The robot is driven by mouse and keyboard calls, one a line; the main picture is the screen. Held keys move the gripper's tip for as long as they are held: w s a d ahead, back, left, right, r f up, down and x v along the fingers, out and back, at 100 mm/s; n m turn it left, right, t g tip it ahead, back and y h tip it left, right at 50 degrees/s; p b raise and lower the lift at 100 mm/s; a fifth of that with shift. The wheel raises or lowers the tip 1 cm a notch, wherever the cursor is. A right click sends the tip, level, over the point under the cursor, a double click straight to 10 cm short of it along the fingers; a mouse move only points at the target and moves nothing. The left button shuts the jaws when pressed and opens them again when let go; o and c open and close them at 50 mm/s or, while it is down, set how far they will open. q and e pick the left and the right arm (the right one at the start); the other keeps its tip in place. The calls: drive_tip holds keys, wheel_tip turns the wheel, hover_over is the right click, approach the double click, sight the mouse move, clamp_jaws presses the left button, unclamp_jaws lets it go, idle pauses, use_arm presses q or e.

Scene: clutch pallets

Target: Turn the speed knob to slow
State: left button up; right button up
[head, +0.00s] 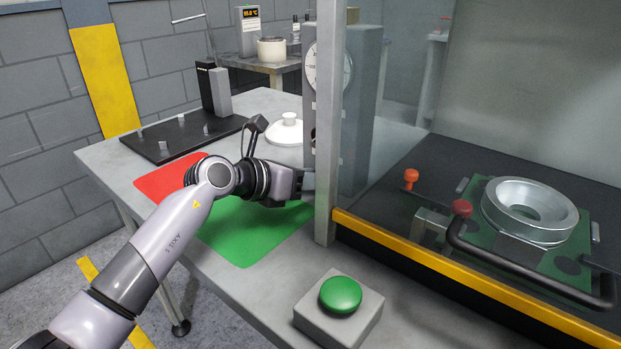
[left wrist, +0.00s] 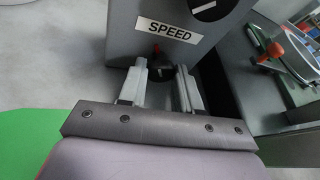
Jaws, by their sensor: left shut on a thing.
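In the left wrist view, a grey housing (left wrist: 125,35) carries a white SPEED label (left wrist: 168,30). Below the label, a dark knob (left wrist: 162,66) sits between the fingers of my left gripper (left wrist: 163,82), with a small red mark just above it. The fingers are shut on the knob and hide most of it, so its setting cannot be read. In the head view, my left gripper (head: 307,182) reaches the lower part of the grey column (head: 361,110), beside the metal post, and the knob is hidden. My right gripper is not in view.
A metal post (head: 327,140) stands close by the gripper. Red (head: 160,183) and green (head: 240,235) mats lie under the arm. A green button (head: 341,294) is at the table front. A metal ring (head: 529,208) sits in the black-floored machine bay at right.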

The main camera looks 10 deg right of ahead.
use_arm(q)
drive_tip(key=n+g+h+b, duration=0.1)
drive_tip(key=n+h, duration=0.1)
drive_tip(key=n, duration=0.1)
drive_tip(key=shift+f, duration=0.2)
drive_tip(key=shift+n, duration=0.4)
idle(0.3)
drive_tip(key=o, duration=1)
drive_tip(key=shift+a, duration=0.1)
drive_tip(key=shift+a+r, duration=0.2)
drive_tip(key=shift+a, duration=0.3)
drive_tip(key=shift+v, duration=3.05)
drive_tip(key=shift+f, duration=0.1)
